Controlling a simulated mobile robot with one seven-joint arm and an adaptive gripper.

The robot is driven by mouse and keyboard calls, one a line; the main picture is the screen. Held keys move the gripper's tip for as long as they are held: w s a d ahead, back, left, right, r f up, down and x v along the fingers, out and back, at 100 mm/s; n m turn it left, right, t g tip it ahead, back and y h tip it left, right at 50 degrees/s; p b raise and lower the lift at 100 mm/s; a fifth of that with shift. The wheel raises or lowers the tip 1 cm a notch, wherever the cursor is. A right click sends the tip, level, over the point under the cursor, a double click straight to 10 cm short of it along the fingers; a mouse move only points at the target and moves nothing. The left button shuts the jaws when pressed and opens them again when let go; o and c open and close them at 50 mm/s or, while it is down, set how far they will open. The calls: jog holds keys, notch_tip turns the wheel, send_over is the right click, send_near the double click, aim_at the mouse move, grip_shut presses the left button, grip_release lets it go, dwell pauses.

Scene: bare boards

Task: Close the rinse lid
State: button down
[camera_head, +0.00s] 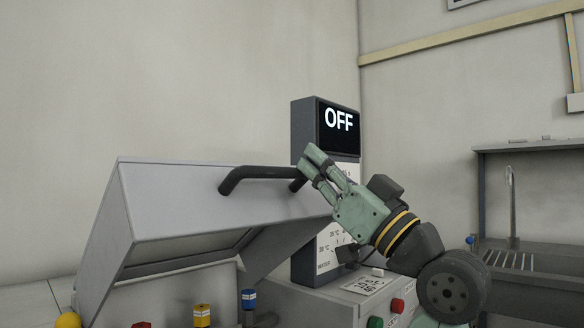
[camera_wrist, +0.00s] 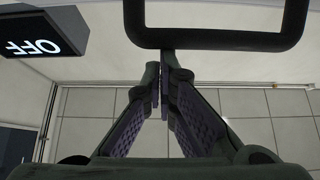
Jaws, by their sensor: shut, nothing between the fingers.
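The rinse lid (camera_head: 190,200) is a grey box-shaped hood, tilted up and open, in the left half of the head view. A dark bar handle (camera_head: 262,173) runs along its front top edge. My gripper (camera_head: 311,158) is shut and empty, with its fingertips at the right end of the handle. In the wrist view the handle (camera_wrist: 215,40) is a dark loop just ahead of my shut fingertips (camera_wrist: 164,70). I cannot tell whether the fingers touch the handle.
A dark display column (camera_head: 305,130) reading OFF stands behind my gripper. Red and green buttons (camera_head: 397,305) sit on a panel below my arm. Yellow and blue fittings (camera_head: 202,315) stand under the lid. A sink counter (camera_head: 530,265) with a tap is at the right.

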jog(key=s+d+f+t+y+b, duration=0.1)
jog(key=s+d+f+b, duration=0.1)
jog(key=f+b, duration=0.7)
jog(key=s+d+f+t+y+b, duration=0.1)
jog(key=s+d+f+b, duration=0.1)
jog(key=f+b, duration=0.6)
notch_tip(320, 180, down, 7)
jog(key=shift+b, duration=0.4)
jog(key=shift+d, duration=0.1)
